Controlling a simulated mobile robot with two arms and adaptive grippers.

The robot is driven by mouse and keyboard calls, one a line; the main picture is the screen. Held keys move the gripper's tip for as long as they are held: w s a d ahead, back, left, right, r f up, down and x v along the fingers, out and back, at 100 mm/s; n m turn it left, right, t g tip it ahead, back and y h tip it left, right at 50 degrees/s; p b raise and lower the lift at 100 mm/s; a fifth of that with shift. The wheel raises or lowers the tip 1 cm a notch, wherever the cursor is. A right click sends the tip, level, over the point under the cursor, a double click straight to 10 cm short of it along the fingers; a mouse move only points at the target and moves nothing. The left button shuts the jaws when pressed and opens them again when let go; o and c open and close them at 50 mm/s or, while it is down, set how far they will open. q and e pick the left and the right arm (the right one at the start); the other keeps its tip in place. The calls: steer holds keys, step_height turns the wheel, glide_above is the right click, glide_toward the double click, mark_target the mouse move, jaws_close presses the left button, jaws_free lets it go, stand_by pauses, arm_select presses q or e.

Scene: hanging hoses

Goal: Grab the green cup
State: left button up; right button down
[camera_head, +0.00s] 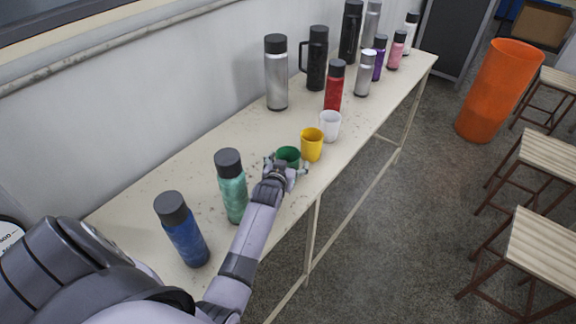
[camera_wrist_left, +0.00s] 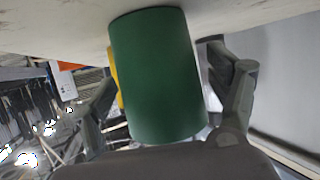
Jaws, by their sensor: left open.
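The green cup (camera_head: 288,154) stands on the long cream table, just beyond my left gripper (camera_head: 285,168). In the left wrist view the green cup (camera_wrist_left: 158,75) fills the middle. The two fingers of my left gripper (camera_wrist_left: 168,100) are spread on either side of it, with a visible gap at the right finger. Whether the left finger touches the cup I cannot tell. The lower part of the cup is hidden by the gripper in the head view. My right gripper is not in view.
A yellow cup (camera_head: 312,146) stands close beside the green one, with a white cup (camera_head: 330,124) beyond. A teal bottle (camera_head: 231,187) and a blue bottle (camera_head: 182,231) stand nearer. Several bottles line the far end. The table's front edge (camera_head: 318,196) is close to my gripper.

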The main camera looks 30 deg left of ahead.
arm_select(q)
steer(key=c, duration=1.2)
